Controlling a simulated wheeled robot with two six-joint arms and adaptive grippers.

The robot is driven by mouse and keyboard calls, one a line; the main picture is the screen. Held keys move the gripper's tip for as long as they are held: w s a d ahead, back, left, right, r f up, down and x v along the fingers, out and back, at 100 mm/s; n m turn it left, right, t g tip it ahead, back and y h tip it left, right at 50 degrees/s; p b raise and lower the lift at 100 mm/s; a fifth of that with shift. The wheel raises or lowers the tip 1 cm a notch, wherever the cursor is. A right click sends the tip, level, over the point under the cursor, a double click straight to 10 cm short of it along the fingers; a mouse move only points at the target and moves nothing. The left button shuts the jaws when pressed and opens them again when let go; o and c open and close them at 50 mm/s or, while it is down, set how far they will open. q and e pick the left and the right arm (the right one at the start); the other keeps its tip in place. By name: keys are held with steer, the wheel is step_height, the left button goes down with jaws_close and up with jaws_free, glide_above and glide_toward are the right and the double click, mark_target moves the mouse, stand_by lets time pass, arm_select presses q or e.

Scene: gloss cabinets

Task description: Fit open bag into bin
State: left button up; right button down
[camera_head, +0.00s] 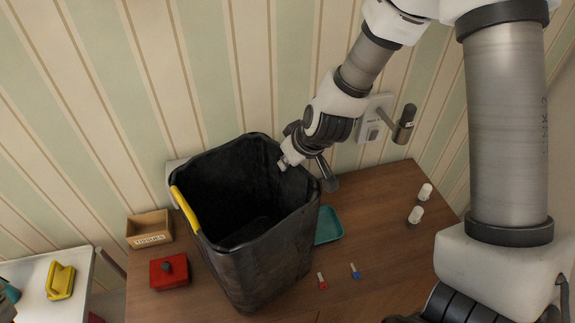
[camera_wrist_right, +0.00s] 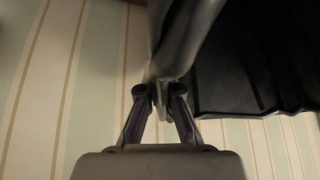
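A black bag (camera_head: 262,238) with a wide open mouth stands upright on the brown table, its dark inside visible. Its glossy sides look draped over a bin, but I cannot clearly separate bag from bin. A yellow strip (camera_head: 186,211) lies along the left rim. My right gripper (camera_head: 284,163) is at the right back part of the rim. In the right wrist view its fingers (camera_wrist_right: 160,92) close together on a fold of the bag (camera_wrist_right: 185,45), and more of the dark bag hangs at the right.
On the table (camera_head: 375,215) are a tissue box (camera_head: 150,229), a red box (camera_head: 169,271), a teal tray (camera_head: 328,226), two white cylinders (camera_head: 416,214) and small red and blue items (camera_head: 354,271). A wall fixture (camera_head: 378,120) stands behind my right arm. A white surface with a yellow object (camera_head: 60,281) is at left.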

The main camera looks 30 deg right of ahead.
steer(key=shift+s+d, duration=0.15)
steer(key=shift+s, duration=0.3)
steer(key=c, duration=1.3)
jaws_free()
steer(key=shift+w, duration=0.15)
steer(key=shift+c, duration=0.2)
steer(key=shift+w+f, duration=0.1)
steer(key=shift+w, duration=0.1)
arm_select(q)
step_height(320, 180, up, 7)
steer(key=p, duration=0.6)
arm_select(e)
steer(key=v, duration=1.2)
steer(key=shift+b, duration=0.3)
steer(key=shift+o, duration=0.2)
steer(key=shift+s+r, duration=0.2)
steer(key=b+x, duration=0.9)
steer(key=x, duration=0.3)
steer(key=shift+w+f, duration=0.2)
steer(key=shift+s+r, duration=0.1)
steer(key=shift+s, duration=0.05)
jaws_close()
arm_select(q)
step_height(320, 180, down, 11)
steer(key=shift+s+r, duration=0.15)
steer(key=shift+s, duration=0.05)
arm_select(e)
steer(key=shift+s, duration=0.1)
